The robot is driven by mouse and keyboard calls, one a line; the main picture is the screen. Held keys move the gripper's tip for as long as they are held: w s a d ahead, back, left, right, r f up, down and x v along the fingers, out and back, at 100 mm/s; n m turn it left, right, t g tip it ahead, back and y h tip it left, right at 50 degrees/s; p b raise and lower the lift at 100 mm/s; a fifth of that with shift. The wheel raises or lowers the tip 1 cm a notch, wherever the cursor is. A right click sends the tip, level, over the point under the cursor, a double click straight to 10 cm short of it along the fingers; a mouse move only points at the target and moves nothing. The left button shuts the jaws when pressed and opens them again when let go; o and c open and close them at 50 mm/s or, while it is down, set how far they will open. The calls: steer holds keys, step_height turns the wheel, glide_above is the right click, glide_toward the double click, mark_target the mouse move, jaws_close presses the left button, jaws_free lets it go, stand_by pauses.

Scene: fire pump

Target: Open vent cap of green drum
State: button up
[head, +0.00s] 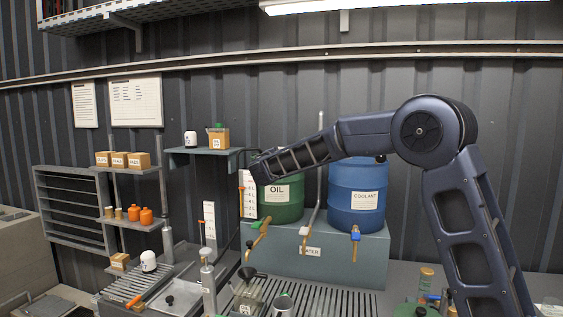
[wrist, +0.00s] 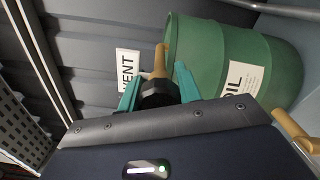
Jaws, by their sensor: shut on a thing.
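The green drum (head: 286,206), labelled OIL, stands on a grey-green box left of the blue drum. It also fills the right of the wrist view (wrist: 225,65). In the wrist view the black vent cap (wrist: 158,94) lies between the teal fingers of my gripper (wrist: 159,88), which is shut on it. A brass-coloured piece (wrist: 160,60) shows just beyond the cap, beside the drum. A white VENT label (wrist: 127,70) is behind. In the head view my forearm reaches across the drum's top, and the cap cannot be made out there.
The blue COOLANT drum (head: 356,196) stands close on the right, under my arm. Both drums rest on the WATER box (head: 340,258), with brass taps in front. A wall shelf (head: 203,151) with a bottle and small box is left of my gripper. A slatted bench lies below.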

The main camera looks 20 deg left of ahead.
steer(key=n, duration=0.5)
steer(key=shift+f+n, duration=0.1)
steer(key=shift+n, duration=0.3)
steer(key=n, duration=0.4)
steer(key=shift+n, duration=0.3)
steer(key=o, duration=1)
steer(key=s, duration=1.1)
steer(key=shift+w, duration=0.1)
